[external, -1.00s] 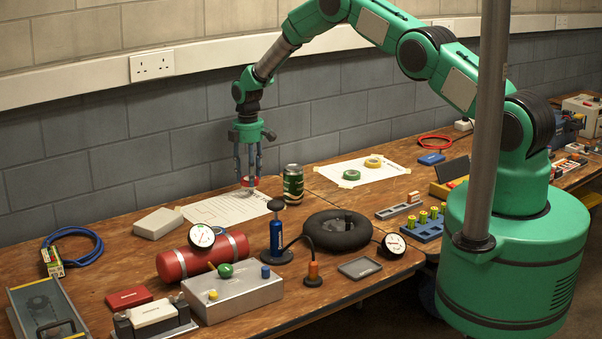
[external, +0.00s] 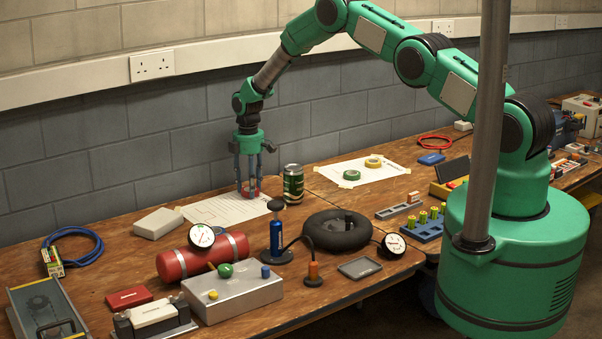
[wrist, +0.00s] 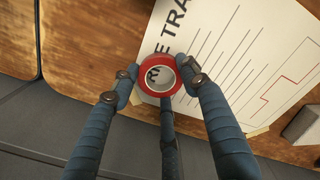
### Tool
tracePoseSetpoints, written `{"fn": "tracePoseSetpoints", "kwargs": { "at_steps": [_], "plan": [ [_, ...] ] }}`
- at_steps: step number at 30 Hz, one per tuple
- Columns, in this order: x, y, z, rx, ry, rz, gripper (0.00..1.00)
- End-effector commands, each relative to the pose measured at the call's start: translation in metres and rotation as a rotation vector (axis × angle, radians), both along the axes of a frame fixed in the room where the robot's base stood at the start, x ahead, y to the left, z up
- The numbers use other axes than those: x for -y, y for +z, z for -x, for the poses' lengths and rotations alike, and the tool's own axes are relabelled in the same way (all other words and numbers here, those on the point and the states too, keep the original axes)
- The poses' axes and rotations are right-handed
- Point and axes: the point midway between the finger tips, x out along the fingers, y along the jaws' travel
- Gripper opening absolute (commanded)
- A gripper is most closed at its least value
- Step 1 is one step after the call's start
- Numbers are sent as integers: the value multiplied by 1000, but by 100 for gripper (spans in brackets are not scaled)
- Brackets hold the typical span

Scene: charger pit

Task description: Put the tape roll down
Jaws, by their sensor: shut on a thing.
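The red tape roll (wrist: 147,76) is between the fingers of my gripper (wrist: 160,78) in the wrist view, with its white core facing the camera. In the external view my gripper (external: 249,190) points down over the white printed sheet (external: 212,208), and the red roll (external: 251,182) shows low between its fingertips. The gripper is shut on the roll. The roll is at or just above the sheet's right end; I cannot tell whether it touches. The sheet (wrist: 265,75) also shows beneath the roll in the wrist view, with printed lines and lettering.
A green can (external: 293,183) stands close to the right of my gripper. A blue pump (external: 277,235) stands in front. A second sheet (external: 385,169) at the right bears a green tape roll (external: 352,175) and a yellow one (external: 373,162). A pale box (external: 158,223) lies left.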

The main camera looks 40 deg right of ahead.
Motion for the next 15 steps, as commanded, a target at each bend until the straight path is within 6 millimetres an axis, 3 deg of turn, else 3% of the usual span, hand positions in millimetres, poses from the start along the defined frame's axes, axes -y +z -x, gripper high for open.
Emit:
{"fn": "tracePoseSetpoints", "kwargs": {
  "at_steps": [2,3,6,15],
  "plan": [
    [0,-3,0,0,0,0,25],
    [0,-3,0,0,0,0,49],
    [0,-2,0,0,0,0,64],
    [0,-2,0,0,0,0,64]
  ]
}}
